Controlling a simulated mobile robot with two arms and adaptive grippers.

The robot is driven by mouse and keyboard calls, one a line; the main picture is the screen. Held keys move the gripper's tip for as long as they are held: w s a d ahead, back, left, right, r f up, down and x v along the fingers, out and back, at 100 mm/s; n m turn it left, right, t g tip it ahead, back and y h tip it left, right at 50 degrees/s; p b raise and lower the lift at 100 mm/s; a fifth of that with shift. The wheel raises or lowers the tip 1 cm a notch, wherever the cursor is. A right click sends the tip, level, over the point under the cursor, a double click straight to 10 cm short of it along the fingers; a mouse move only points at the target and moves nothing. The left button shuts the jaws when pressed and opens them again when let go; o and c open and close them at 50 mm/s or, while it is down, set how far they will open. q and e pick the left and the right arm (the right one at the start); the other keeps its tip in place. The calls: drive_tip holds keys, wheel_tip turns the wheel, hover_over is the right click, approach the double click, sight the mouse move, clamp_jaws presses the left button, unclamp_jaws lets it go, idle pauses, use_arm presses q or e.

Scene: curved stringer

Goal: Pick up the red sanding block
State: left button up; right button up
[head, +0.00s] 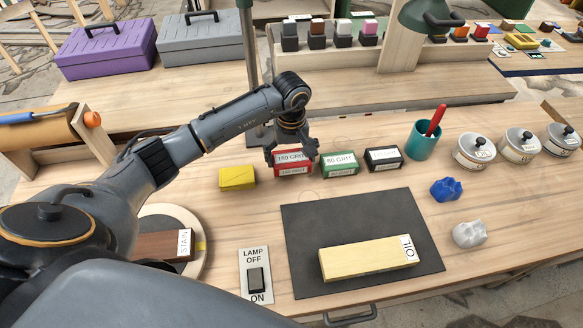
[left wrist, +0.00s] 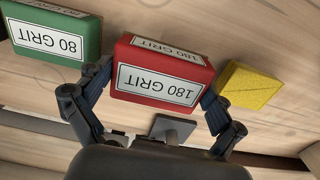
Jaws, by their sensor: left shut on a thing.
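The red sanding block (head: 292,170) has a white "180 GRIT" label and sits in the row of blocks on the workbench. My left gripper (head: 291,158) is over it, with its fingers on the block's two sides. In the left wrist view the red block (left wrist: 162,72) lies between the two fingers of my left gripper (left wrist: 158,95), which is shut on it. I cannot tell whether the block is clear of the bench. My right gripper is not in view.
A green 80 grit block (head: 339,163) stands close on the right, then a black block (head: 383,159). A yellow sponge (head: 237,178) lies to the left. A dark mat (head: 300,238) with a wooden board (head: 367,259) is in front. A teal cup (head: 423,141) stands farther right.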

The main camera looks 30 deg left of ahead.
use_arm(q)
drive_tip(key=s+d+r+b, duration=0.3)
drive_tip(key=s+r, duration=0.6)
drive_tip(key=s, duration=0.4)
drive_tip(key=shift+s+d+r, duration=0.15)
drive_tip(key=shift+s+d, duration=0.05)
drive_tip(key=shift+d, duration=0.1)
